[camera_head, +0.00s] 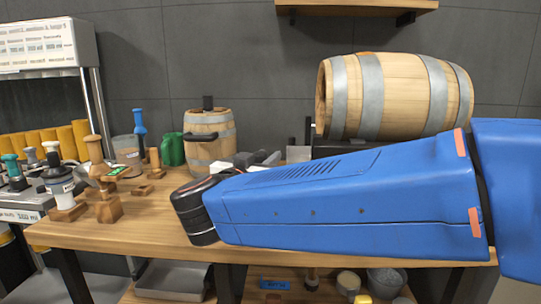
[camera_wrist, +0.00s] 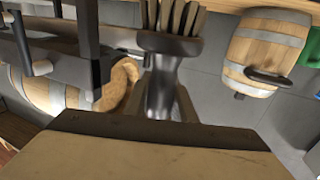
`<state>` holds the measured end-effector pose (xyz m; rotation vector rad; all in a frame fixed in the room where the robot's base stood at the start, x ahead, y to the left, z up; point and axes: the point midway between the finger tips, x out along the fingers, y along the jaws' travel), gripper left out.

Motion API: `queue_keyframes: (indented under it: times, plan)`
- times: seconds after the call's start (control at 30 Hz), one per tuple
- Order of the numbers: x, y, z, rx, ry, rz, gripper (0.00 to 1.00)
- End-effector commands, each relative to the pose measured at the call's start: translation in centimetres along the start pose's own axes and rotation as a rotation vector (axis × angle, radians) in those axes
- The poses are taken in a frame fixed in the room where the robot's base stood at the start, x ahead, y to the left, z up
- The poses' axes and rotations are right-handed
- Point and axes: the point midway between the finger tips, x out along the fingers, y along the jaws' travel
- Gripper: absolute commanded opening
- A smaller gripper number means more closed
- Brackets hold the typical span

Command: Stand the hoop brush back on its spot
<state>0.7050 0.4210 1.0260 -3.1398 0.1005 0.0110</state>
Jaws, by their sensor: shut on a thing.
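The hoop brush (camera_wrist: 172,22) shows in the wrist view as several pale brown, bristle-like strips fanning from a dark grey collar at the top centre. My gripper (camera_wrist: 167,85) is shut on it, just below that collar in the picture. A large tan block with a dark edge fills the bottom of this view and hides part of the hold. In the head view my blue arm reaches left over the workbench (camera_head: 150,232) and covers most of the gripper and brush. I cannot pick out the brush's spot.
A small barrel (camera_head: 210,158) and a green can (camera_head: 172,149) stand at the back. A large barrel (camera_head: 395,95) lies on a dark stand at right. Wooden-handled tools (camera_head: 97,160) crowd the left. Some bare bench shows left of my wrist.

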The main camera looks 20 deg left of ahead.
Motion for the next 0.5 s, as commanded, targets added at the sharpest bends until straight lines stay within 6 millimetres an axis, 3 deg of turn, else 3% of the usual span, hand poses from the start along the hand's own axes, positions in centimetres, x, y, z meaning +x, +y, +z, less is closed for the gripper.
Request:
queue_keyframes:
  times: [0.33,0.5]
  plan:
    - [-0.08,-0.06,0.07,0.0,0.0,-0.001,0.0]
    - [-0.05,-0.08,1.01,0.0,-0.001,-0.001,0.0]
